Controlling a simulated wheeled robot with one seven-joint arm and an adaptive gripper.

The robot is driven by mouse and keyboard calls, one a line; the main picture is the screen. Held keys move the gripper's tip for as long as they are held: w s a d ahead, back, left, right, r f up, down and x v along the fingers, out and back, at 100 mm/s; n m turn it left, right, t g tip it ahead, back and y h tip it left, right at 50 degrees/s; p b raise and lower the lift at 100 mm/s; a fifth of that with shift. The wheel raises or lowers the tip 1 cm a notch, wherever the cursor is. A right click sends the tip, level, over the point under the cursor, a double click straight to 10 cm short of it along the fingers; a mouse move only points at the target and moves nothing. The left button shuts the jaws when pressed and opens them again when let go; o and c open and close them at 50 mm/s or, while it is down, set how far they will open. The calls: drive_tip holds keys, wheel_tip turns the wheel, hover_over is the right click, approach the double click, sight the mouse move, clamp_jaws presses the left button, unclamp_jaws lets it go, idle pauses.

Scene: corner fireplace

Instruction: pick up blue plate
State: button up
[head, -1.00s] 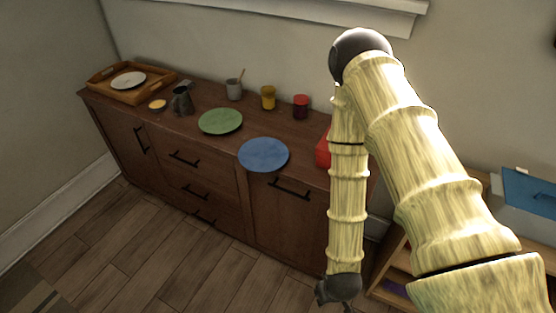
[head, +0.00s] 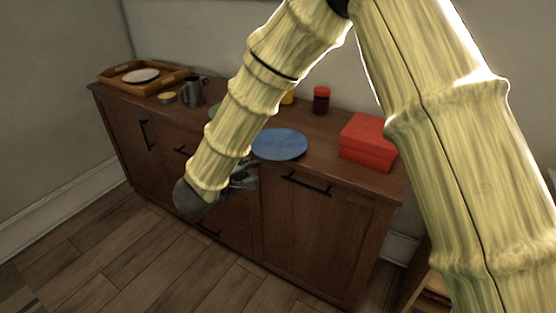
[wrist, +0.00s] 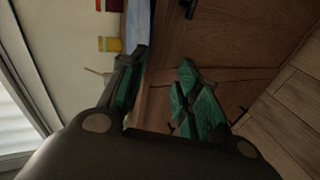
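The blue plate (head: 281,145) lies flat at the front edge of the wooden cabinet top, its left rim close to or behind my forearm. My gripper (head: 246,174) is in front of the cabinet, just left of and below the plate, partly hidden by my arm. In the wrist view the gripper (wrist: 164,62) is open, with a gap between its green-padded fingers and nothing between them. The blue plate (wrist: 138,22) shows there at the top, beyond the left fingertip and cut by the frame edge.
The cabinet (head: 330,235) bears a red box (head: 368,142) right of the plate, a dark red jar (head: 321,100) behind, and a grey pitcher (head: 192,92) and wooden tray (head: 117,82) at left. A green plate (head: 211,113) is mostly hidden by my arm.

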sight(261, 156)
drive_tip(key=shift+n+h, duration=0.3)
drive_tip(key=shift+h, duration=0.2)
drive_tip(key=shift+w+d+f+b, duration=0.2)
drive_tip(key=shift+w+d+b, duration=0.35)
drive_tip(key=shift+w, duration=0.75)
drive_tip(key=shift+w+d+f+b, duration=0.3)
drive_tip(key=shift+w+d, duration=0.4)
drive_tip(key=shift+w, duration=0.65)
drive_tip(key=shift+w+d+f+b, duration=0.15)
drive_tip(key=shift+w+d+b, duration=0.4)
drive_tip(key=shift+w, duration=0.75)
clamp_jaws()
